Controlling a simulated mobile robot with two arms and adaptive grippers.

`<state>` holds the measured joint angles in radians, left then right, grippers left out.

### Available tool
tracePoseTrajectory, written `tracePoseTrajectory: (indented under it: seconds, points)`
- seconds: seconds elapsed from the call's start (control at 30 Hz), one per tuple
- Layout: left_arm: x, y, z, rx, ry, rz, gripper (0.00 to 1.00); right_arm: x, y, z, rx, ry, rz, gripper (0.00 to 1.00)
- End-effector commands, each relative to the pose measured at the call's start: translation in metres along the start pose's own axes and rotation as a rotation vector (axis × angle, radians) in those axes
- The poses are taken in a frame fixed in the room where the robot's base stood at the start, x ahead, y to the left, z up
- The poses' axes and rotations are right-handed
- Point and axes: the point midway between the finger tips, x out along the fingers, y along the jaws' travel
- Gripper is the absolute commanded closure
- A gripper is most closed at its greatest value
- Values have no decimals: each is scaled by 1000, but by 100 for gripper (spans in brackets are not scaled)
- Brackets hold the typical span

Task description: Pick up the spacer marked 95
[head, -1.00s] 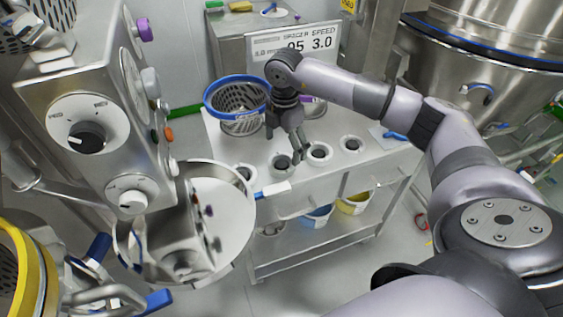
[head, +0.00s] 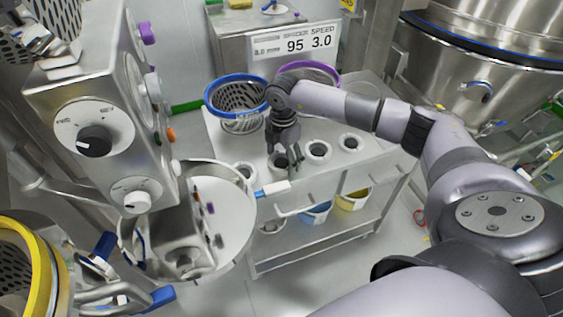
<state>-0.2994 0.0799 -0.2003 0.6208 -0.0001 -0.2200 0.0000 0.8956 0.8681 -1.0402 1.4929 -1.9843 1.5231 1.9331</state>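My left gripper is not in view.
A sign (head: 295,43) reads 95 and 3.0. A blue-rimmed basket (head: 236,105) and a purple-rimmed one (head: 325,70) stand behind the spacers. A steel machine with dials (head: 95,130) and a round bowl (head: 238,225) stand left. Blue (head: 316,212) and yellow (head: 352,200) containers sit below.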

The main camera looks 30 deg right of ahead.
Motion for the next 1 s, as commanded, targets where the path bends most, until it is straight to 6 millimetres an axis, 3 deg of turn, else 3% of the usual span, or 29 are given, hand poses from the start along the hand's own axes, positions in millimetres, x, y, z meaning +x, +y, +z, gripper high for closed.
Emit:
tracePoseTrajectory:
  seconds: [0.6, 1.0]
  points:
    - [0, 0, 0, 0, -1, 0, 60, -1, 0, 0, 1, 0, 2, 71]
    - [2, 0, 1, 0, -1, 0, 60, -10, 1, 1, 1, 0, 3, 71]
